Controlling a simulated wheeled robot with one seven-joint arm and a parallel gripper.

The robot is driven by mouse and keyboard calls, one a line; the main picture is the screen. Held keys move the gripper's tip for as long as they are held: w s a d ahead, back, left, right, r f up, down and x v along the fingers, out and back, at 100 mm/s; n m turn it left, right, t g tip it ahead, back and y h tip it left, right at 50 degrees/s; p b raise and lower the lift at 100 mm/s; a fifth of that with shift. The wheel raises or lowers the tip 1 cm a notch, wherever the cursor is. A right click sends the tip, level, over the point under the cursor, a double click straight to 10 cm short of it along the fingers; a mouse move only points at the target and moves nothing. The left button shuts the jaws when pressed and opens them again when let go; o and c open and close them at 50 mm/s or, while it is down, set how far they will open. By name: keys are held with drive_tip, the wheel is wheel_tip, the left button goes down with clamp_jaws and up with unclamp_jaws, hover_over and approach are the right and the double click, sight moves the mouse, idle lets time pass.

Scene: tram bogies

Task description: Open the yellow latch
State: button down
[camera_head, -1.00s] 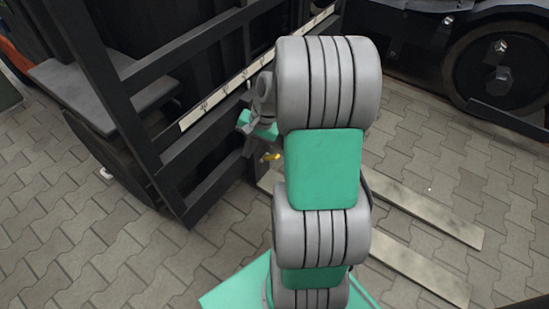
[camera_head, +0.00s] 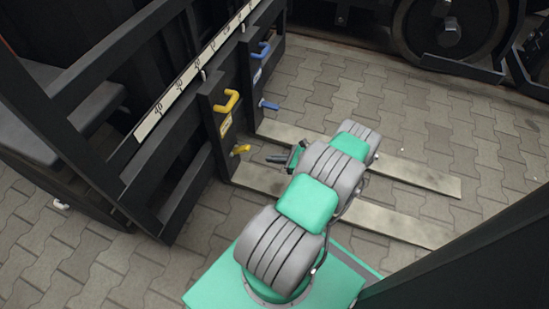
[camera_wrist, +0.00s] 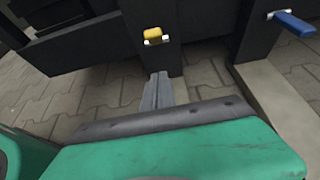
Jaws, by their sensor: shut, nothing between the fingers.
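A small yellow latch (camera_head: 240,150) sits low on the dark upright of the left fork, below a curved yellow handle (camera_head: 231,101). In the wrist view the yellow latch (camera_wrist: 153,34) is at upper centre on a dark plate, with small pale metal parts beneath it. My gripper (camera_head: 270,158) is to the right of the latch in the head view, its fingers pointing toward it with a gap between. In the wrist view my gripper (camera_wrist: 158,82) shows its fingertips together and empty, below the latch and apart from it.
A blue handle (camera_head: 262,50) and a small blue latch (camera_head: 269,105) are on the neighbouring upright; the blue latch also shows in the wrist view (camera_wrist: 294,22). Two long forks (camera_head: 420,178) extend right near the paving. A large wheel (camera_head: 450,30) stands at the back.

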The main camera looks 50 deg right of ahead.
sight(241, 149)
drive_tip(key=w+a+b, duration=0.1)
drive_tip(key=w+a, duration=0.1)
drive_tip(key=w, duration=0.5)
drive_tip(key=shift+a+r, duration=0.3)
drive_tip(key=shift+r, duration=0.1)
drive_tip(key=shift+r, duration=0.1)
